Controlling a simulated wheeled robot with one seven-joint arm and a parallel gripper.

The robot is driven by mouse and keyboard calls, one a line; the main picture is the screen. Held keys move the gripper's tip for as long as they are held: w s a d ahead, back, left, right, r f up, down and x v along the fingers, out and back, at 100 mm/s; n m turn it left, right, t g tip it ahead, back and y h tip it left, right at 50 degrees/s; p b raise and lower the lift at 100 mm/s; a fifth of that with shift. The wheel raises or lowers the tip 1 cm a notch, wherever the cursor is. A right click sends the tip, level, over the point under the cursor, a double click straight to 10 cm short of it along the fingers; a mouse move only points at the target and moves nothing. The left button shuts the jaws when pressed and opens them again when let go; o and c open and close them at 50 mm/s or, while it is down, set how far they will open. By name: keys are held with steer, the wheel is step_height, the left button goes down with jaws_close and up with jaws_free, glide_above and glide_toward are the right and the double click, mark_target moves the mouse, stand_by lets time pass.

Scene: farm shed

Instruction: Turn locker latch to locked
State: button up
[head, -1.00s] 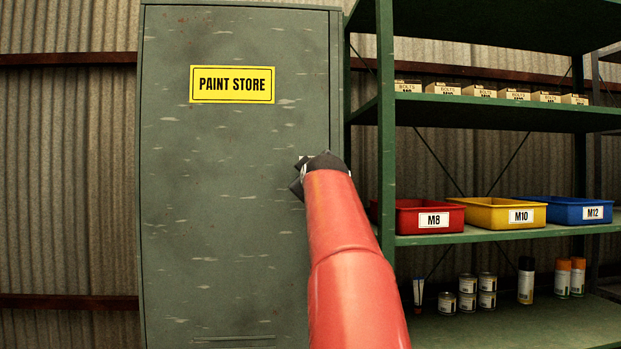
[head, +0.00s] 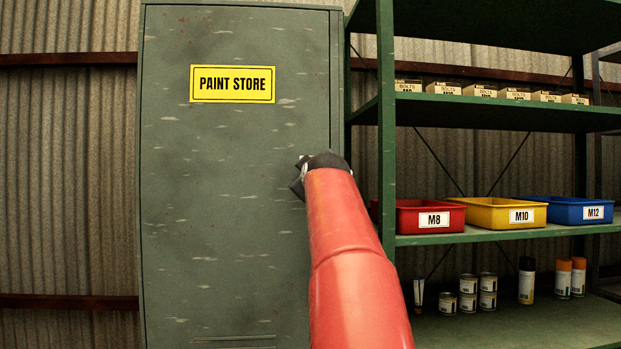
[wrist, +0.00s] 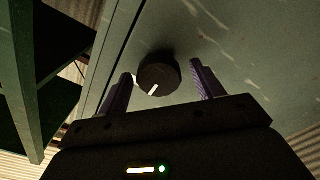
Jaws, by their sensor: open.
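The green locker (head: 235,200) with a yellow "PAINT STORE" sign (head: 232,84) stands upright with its door shut. Its latch, a round dark knob (wrist: 158,76) with a white mark, shows in the wrist view on the door near its edge. The white mark points toward the lower left of the knob in that view. My gripper (wrist: 160,88) is open, with one finger on each side of the knob; I cannot tell whether either finger touches it. In the head view my red arm hides the knob and most of the gripper.
A green shelf rack (head: 388,150) stands close to the locker's right side. It holds a red M8 bin (head: 415,225), a yellow M10 bin (head: 483,222), a blue M12 bin (head: 563,218), small bolt boxes, and cans below. The space left of the locker is clear.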

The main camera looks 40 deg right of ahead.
steer(key=b+v, duration=0.1)
steer(key=v, duration=0.6)
steer(key=shift+b, duration=0.3)
steer(key=s+a+f+g+y+p, duration=0.35)
steer(key=a+f+y, duration=0.25)
steer(key=a+f, duration=1.15)
steer(key=s+a+f+m+g+y, duration=0.1)
steer(key=s+a+f+g, duration=0.1)
steer(key=s+a+f, duration=0.2)
steer(key=s+a+f+g+y+p, duration=0.1)
steer(key=s+a+f, duration=0.3)
steer(key=s+f, duration=0.4)
steer(key=s+a+f+m+g+y+p, duration=0.1)
steer(key=s+a+f+g, duration=0.2)
steer(key=s+f, duration=0.3)
step_height(320, 180, down, 5)
steer(key=shift+s+a+f+m+y, duration=0.1)
steer(key=shift+s+a+m+y, duration=0.15)
steer(key=shift+a, duration=0.5)
steer(key=shift+w, duration=0.1)
